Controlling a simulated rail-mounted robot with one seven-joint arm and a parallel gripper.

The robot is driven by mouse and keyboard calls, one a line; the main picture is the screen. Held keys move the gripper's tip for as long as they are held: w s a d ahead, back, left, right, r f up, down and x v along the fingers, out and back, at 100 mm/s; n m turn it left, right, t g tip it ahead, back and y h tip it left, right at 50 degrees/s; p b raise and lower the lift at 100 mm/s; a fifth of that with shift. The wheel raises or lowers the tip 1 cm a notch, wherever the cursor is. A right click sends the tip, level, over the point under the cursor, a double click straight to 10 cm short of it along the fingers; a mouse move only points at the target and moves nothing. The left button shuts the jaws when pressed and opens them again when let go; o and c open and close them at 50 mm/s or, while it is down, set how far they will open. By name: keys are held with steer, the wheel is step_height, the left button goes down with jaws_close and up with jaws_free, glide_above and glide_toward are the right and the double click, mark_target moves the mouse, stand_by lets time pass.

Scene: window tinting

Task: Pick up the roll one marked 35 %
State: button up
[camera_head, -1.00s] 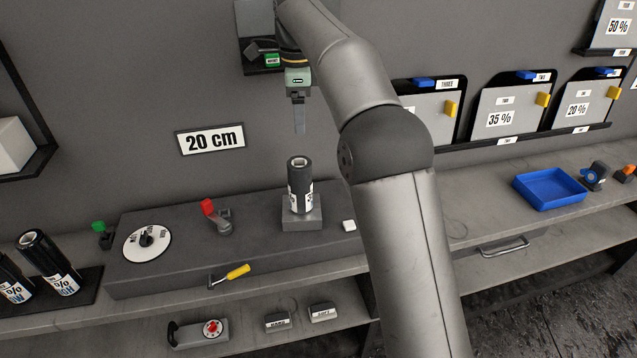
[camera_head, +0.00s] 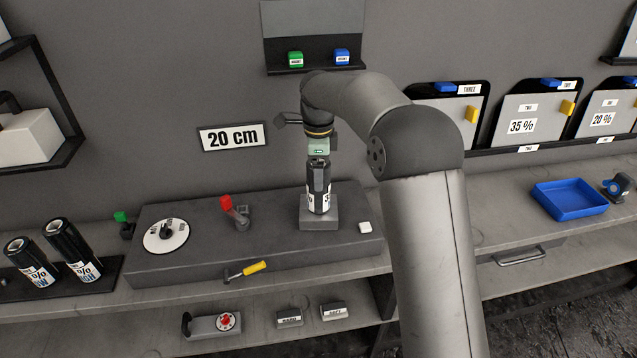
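A dark roll (camera_head: 325,203) with a white label stands upright on a small grey block (camera_head: 319,225) on the workbench. Its label is too small and covered to read. My gripper (camera_head: 319,175) points straight down at the top of this roll, with its fingers overlapping the roll's upper part. Whether the fingers are closed on it cannot be told. Two more dark rolls (camera_head: 72,249) (camera_head: 33,262) lean in a dark holder at the far left; their labels show "%" but the numbers are not readable.
A grey bench unit carries a white dial (camera_head: 165,236), a red-topped lever (camera_head: 237,212) and a yellow-handled tool (camera_head: 247,270). A blue tray (camera_head: 569,200) sits at right. Sheets marked 35 % (camera_head: 522,126) and 20 % (camera_head: 602,119) stand on the wall ledge. A "20 cm" sign (camera_head: 231,138) hangs behind.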

steer(key=shift+f, duration=0.7)
steer(key=c, duration=1.3)
steer(key=shift+r, duration=0.1)
steer(key=shift+c, duration=0.3)
steer(key=shift+r, duration=0.15)
